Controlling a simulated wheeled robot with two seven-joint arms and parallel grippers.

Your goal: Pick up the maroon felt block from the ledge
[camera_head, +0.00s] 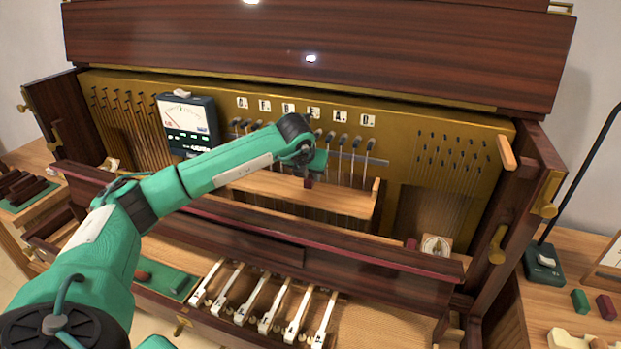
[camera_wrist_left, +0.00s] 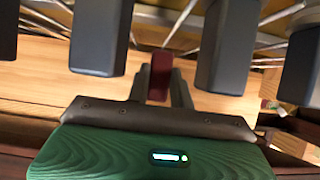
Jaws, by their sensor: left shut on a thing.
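My left gripper (camera_head: 311,174) reaches over the wooden ledge (camera_head: 265,185) inside the open piano, in front of the hanging hammers. It is shut on a small maroon felt block (camera_head: 308,183). In the left wrist view the maroon block (camera_wrist_left: 160,64) sits upright between the two grey fingers, over the pale wood. I cannot tell whether it touches the ledge. My right gripper is not in view.
Dark hammers (camera_wrist_left: 225,50) hang close on both sides of the fingers. A meter (camera_head: 187,125) stands at the left of the brass plate. A small gauge (camera_head: 435,245) sits at the right of the front rail, beside another maroon piece (camera_head: 410,244). White keys (camera_head: 267,308) lie below.

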